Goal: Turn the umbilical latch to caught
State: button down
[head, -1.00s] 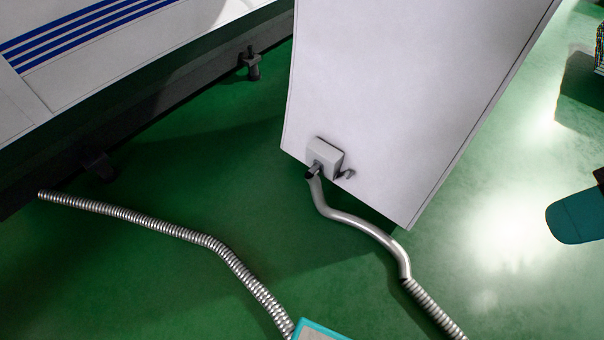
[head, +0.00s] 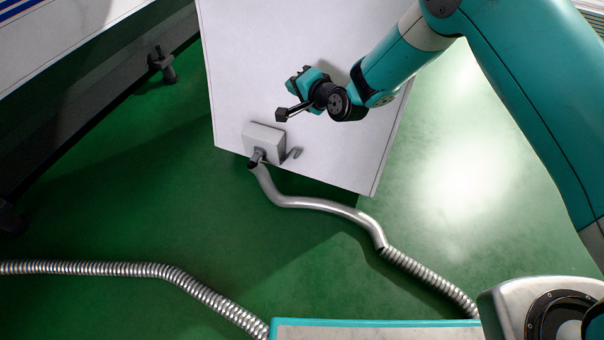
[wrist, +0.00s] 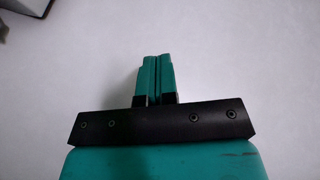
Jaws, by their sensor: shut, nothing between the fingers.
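The umbilical is a silver hose (head: 325,205) whose plug end (head: 257,157) meets a grey socket box (head: 265,138) low on a white cabinet panel. A small grey hooked lever (head: 294,153), which looks like the latch, sticks out at the box's right side. I cannot tell its exact turn position. My gripper (head: 298,80) is above and right of the box, in front of the panel and apart from the lever. In the wrist view, its teal fingers (wrist: 158,60) are shut together and empty against the pale panel. The latch cannot be made out there.
A grey and dark object (wrist: 22,6) is cut off at the wrist view's top left corner. A ribbed metal hose (head: 130,269) lies across the green floor (head: 150,210). A dark machine foot (head: 162,66) stands at the upper left.

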notch_tip(320, 180, down, 14)
jog(key=m+t+b, duration=0.3)
jog(key=m, duration=0.1)
jog(key=s+d+f+m+t+h+b, duration=0.1)
jog(key=s+d+f+m+t, duration=0.2)
jog(key=f, duration=0.4)
jog(key=s+d+f+m+t+b, duration=0.1)
jog(key=s+d+f+m+b, duration=0.1)
jog(key=s+f, duration=0.35)
jog(key=s+d+f+m+t+h+b, duration=0.1)
jog(key=s+d+f+m+t, duration=0.2)
jog(key=f, duration=0.4)
jog(key=w+a+r+b, duration=0.5)
jog(key=w+b, duration=0.4)
jog(key=b, duration=0.2)
jog(key=shift+a+n+b, duration=0.3)
jog(key=shift+a+n, duration=0.1)
jog(key=shift+a, duration=0.3)
jog(key=shift+w+d+r+g+p, duration=0.1)
jog(key=shift+g+p, duration=0.2)
jog(key=shift+p, duration=0.05)
